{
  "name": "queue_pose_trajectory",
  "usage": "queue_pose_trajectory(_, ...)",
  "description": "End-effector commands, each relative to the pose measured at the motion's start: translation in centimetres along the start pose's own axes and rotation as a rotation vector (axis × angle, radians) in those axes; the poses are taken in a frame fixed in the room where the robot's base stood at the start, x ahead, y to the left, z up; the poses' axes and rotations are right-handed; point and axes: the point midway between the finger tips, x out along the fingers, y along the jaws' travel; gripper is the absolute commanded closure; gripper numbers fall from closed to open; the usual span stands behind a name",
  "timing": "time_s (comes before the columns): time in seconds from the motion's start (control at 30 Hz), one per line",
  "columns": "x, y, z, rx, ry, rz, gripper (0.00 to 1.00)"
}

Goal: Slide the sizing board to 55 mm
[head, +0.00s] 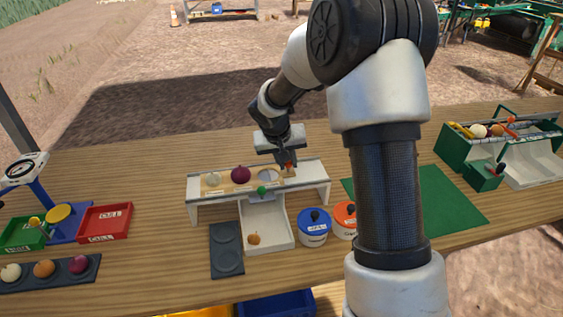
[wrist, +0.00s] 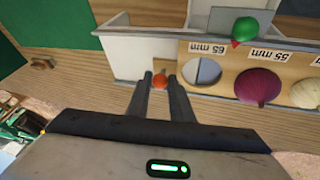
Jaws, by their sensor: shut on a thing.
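The tan sizing board (head: 227,186) lies in a white raised frame (head: 314,172) on the wooden table. It also shows in the wrist view (wrist: 228,80), with labels 65 mm (wrist: 207,48) and 55 mm (wrist: 269,55). The 65 mm hole is empty. A red onion (head: 240,174) sits at the 55 mm hole and a pale onion (head: 213,179) at the hole beyond. A green pointer (wrist: 244,29) on the frame appears between the two labels. My gripper (wrist: 160,78) is shut on the orange knob (wrist: 159,82) at the board's end.
A white chute (head: 265,222) with a small onion (head: 254,239) runs down in front of the frame. Blue (head: 314,230) and orange (head: 344,216) lidded pots stand to its right, and a dark two-well tray (head: 226,250) to its left. A green mat (head: 450,200) lies farther right.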

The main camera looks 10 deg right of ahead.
Motion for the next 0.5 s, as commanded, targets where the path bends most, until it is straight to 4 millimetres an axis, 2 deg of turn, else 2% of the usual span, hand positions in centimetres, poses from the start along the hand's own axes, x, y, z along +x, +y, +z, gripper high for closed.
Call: queue_pose_trajectory(0.5, 0.7, 3.1, -0.4, 0.001, 0.0, 0.001, 1.0)
